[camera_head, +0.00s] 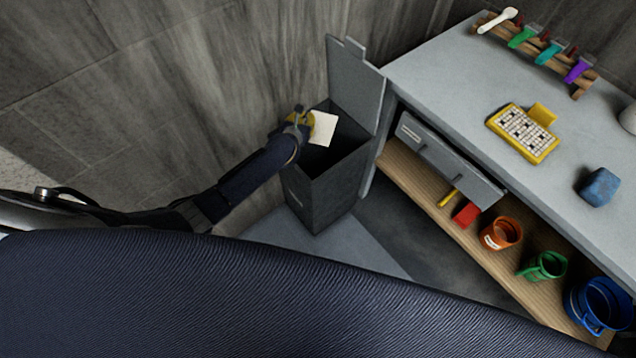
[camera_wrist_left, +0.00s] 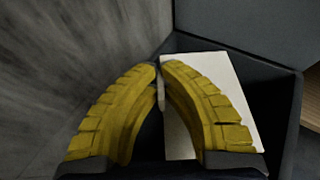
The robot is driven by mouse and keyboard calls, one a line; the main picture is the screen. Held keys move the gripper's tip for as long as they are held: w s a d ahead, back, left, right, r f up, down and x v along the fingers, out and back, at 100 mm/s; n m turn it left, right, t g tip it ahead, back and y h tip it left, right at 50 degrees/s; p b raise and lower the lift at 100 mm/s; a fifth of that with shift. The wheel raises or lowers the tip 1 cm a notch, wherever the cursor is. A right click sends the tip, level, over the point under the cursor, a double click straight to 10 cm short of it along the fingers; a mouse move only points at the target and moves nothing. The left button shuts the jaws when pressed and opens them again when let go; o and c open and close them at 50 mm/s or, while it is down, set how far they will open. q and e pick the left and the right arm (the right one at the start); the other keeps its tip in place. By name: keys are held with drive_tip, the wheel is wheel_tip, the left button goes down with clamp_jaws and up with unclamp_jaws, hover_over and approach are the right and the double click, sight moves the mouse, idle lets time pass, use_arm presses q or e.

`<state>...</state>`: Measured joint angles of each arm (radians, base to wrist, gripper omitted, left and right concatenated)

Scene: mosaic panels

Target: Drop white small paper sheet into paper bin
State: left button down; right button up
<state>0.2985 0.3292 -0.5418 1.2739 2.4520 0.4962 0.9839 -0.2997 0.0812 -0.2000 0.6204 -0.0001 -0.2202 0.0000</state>
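A white paper sheet (camera_head: 323,128) is over the open mouth of a dark grey paper bin (camera_head: 321,199). The bin's lid (camera_head: 355,84) stands raised at its back. My left gripper (camera_head: 306,118), with yellow fingers, is at the bin's left rim with the sheet at its fingertips. In the left wrist view the yellow fingertips (camera_wrist_left: 160,66) meet around the sheet's thin edge, and the sheet (camera_wrist_left: 225,88) extends right of them above the bin's dark inside (camera_wrist_left: 185,43). My right gripper is not in view.
A grey workbench (camera_head: 455,80) right of the bin carries a tool rack (camera_head: 548,60), a yellow gridded panel (camera_head: 523,132) and a blue block (camera_head: 600,187). Its drawer (camera_head: 447,161) is partly open. Orange (camera_head: 501,233), green (camera_head: 545,266) and blue (camera_head: 598,303) containers stand on the lower shelf. A wall (camera_head: 150,100) is at left.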

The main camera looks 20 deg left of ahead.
use_arm(q)
drive_tip(key=shift+f, duration=2.05)
drive_tip(key=c, duration=1.5)
unclamp_jaws()
drive_tip(key=shift+s, duration=0.1)
drive_tip(key=shift+v, duration=5.95)
drive_tip(key=shift+r, duration=0.1)
